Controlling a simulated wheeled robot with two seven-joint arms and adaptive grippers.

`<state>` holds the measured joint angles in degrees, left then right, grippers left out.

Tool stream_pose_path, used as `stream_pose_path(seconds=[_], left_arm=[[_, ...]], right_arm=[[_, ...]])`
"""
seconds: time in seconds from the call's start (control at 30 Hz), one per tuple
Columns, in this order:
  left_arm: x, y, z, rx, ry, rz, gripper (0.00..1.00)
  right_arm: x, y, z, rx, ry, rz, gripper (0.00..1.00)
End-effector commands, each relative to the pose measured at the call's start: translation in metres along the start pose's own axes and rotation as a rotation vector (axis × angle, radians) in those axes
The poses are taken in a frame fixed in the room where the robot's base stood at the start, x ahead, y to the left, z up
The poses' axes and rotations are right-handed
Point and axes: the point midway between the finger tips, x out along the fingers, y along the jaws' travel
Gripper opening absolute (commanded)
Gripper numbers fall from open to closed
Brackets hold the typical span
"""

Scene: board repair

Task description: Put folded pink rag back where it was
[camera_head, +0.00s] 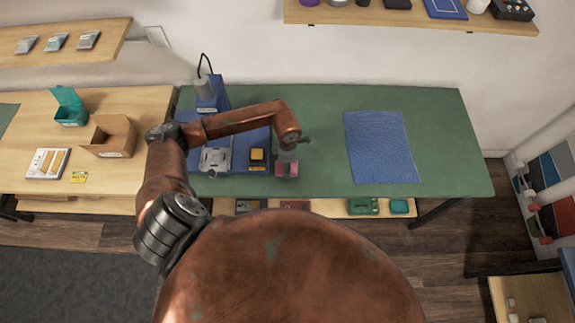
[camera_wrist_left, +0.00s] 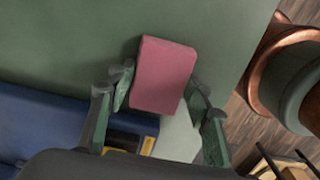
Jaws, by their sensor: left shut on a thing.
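The folded pink rag (camera_wrist_left: 162,76) is a small pink block shape between the fingers of my left gripper (camera_wrist_left: 158,98) in the left wrist view. The gripper is shut on it. In the head view the rag (camera_head: 287,168) shows at the end of my left arm, over the green mat (camera_head: 320,170), just right of the blue station. I cannot tell whether the rag touches the mat. My left gripper (camera_head: 287,152) is partly hidden by its own wrist there. My right gripper is not in view.
A blue station (camera_head: 226,158) with a grey fixture (camera_head: 214,159) and a yellow-topped block (camera_head: 257,155) stands close left. A blue cloth (camera_head: 381,147) lies to the right. An open cardboard box (camera_head: 112,137) and a teal box (camera_head: 70,108) stand further left. Green mat between is clear.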

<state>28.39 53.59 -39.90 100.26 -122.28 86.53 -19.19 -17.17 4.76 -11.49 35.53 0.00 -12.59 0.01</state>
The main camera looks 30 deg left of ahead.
Motion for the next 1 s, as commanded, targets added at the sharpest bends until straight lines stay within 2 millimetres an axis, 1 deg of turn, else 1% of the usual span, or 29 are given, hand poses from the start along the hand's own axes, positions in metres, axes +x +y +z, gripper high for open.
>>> stream_pose_path(seconds=[0.2,0.23,0.47,0.77,0.87,1.0], left_arm=[[0.004,0.0,0.0,0.0,0.001,0.0,0.23],[0.003,0.0,0.0,0.0,0.001,0.0,0.48],[0.003,0.0,0.0,0.0,0.0,0.0,0.64],[0.001,0.0,0.0,0.0,0.0,0.0,0.64],[-0.007,0.001,0.0,0.001,0.0,0.002,0.64],[-0.03,0.001,0.0,0.002,-0.001,0.004,0.64]], right_arm=[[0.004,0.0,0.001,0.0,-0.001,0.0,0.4],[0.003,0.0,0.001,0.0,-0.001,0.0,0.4],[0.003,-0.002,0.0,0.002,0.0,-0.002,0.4],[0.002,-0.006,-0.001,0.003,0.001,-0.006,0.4],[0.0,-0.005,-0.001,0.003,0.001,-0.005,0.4],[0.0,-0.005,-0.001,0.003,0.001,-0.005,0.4]])
